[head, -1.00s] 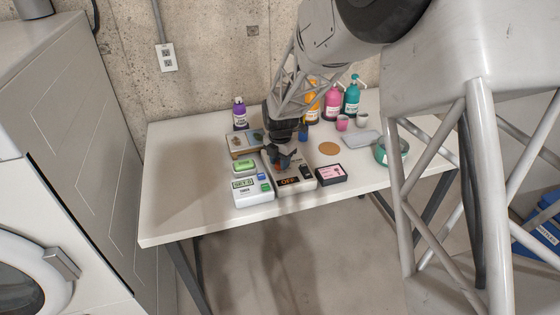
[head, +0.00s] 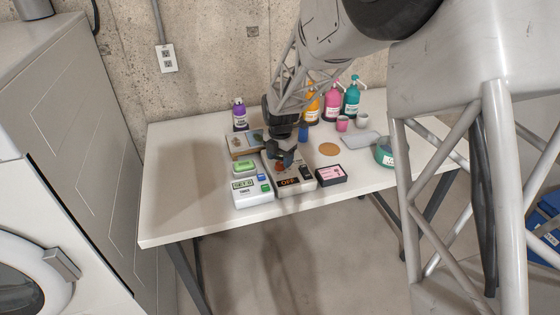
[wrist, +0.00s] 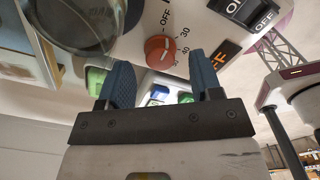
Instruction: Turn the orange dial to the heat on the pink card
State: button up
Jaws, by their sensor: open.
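The orange dial (wrist: 160,48) sits on a pale device (head: 297,191) with printed marks OFF and 30, then further numbers, around it. A small light line shows on the dial's right side; its exact setting is hard to read. My gripper (wrist: 163,76) is open, with two blue fingers apart and nothing between them. In the head view my gripper (head: 284,155) is over the device and mostly hides the dial. The pink card (head: 331,172) is in a dark frame just right of the device; its writing is too small to read.
The device has a dark OFF display (head: 288,182) and a black rocker switch (head: 306,172). A white timer box (head: 252,192) stands close on the left. Bottles (head: 332,104) and cups stand behind. A cork disc (head: 329,149) lies right; the table's front left is clear.

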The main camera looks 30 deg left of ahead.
aim_at(280, 164)
jog(key=shift+r, duration=3)
jog(key=n, duration=0.4)
jog(key=shift+s+f, duration=0.15)
jog(key=shift+f, duration=3.9)
jog(key=shift+c, duration=0.4)
jog(key=c, duration=0.8)
jog(key=shift+c, duration=0.2)
